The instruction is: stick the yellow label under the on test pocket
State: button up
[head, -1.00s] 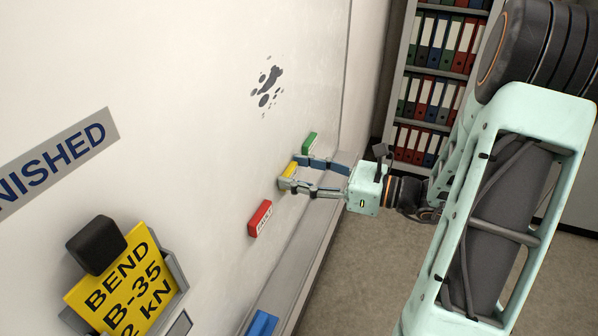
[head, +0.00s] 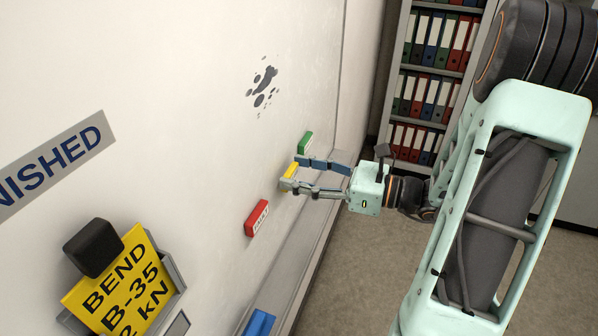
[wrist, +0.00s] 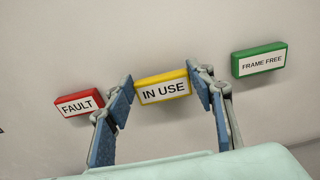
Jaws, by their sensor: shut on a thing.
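The yellow label (wrist: 163,87), marked IN USE, is at the white board between my gripper's two fingers. My gripper (wrist: 160,95) is shut on it, one blue-padded finger at each side. In the head view the yellow label (head: 289,176) is partly hidden by my gripper (head: 292,173). I cannot tell whether the label still touches the board. The on test pocket is not clearly identified; one grey pocket (head: 179,270) at lower left holds a yellow card (head: 123,288) reading BEND B-35 2 KN, with a black block over the card's corner.
A red FAULT label (wrist: 79,102) is left of the yellow one and a green FRAME FREE label (wrist: 259,59) right of it. A ledge with a blue block (head: 260,324) runs below. A FINISHED sign (head: 50,165) is at left; a binder shelf (head: 436,80) stands behind.

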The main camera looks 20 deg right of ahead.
jog(key=shift+d, duration=0.1)
jog(key=p+v, duration=0.1)
jog(key=v, duration=0.4)
jog(key=shift+s+d+f, duration=0.15)
jog(key=shift+s+d, duration=0.15)
jog(key=shift+d, duration=0.05)
dwell(0.5)
